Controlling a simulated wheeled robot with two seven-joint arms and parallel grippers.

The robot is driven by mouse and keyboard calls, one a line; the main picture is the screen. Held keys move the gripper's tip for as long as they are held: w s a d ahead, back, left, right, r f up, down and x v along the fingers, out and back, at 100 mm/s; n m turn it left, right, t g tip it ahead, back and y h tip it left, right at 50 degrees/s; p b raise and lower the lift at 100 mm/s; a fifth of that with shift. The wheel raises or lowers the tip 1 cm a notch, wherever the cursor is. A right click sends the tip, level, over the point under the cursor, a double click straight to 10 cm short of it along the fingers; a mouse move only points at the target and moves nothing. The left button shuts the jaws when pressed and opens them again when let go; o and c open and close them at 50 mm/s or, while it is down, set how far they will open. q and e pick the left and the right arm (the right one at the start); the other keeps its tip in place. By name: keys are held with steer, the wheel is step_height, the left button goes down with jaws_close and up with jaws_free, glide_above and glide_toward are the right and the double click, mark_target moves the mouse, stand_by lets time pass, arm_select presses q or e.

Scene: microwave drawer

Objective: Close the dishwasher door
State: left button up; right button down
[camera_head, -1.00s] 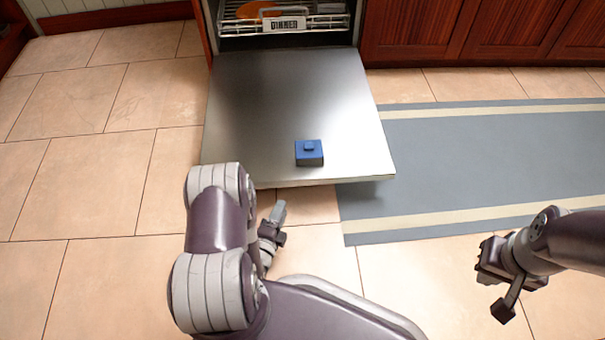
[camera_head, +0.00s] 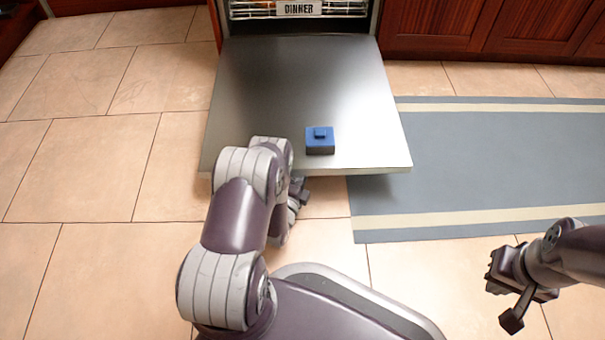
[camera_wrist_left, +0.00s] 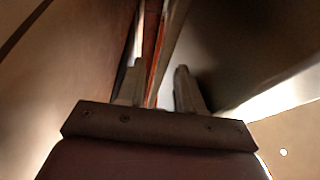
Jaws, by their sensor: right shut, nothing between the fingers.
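The dishwasher door (camera_head: 300,85) is folded down and lies open, close to level, in front of the dishwasher. A small blue block (camera_head: 320,143) sits on its inner face near the front edge. My left arm reaches to the door's front left corner. In the head view its gripper is mostly hidden behind the arm. In the left wrist view the two fingers of my left gripper (camera_wrist_left: 158,85) stand apart, with nothing clearly between them. A dark slanted surface fills the upper right there. My right gripper (camera_head: 515,290) is shut and empty over the floor at the right.
A dishwasher rack (camera_head: 250,8) with a "DINNER" sign (camera_head: 299,8) shows inside the opening. Red-brown cabinets (camera_head: 480,28) stand to the right. A blue-grey mat (camera_head: 490,160) lies on the floor right of the door. The tiled floor at the left is clear.

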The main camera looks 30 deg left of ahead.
arm_select(q)
steer(key=shift+c, duration=0.3)
jaws_close()
stand_by(1.1)
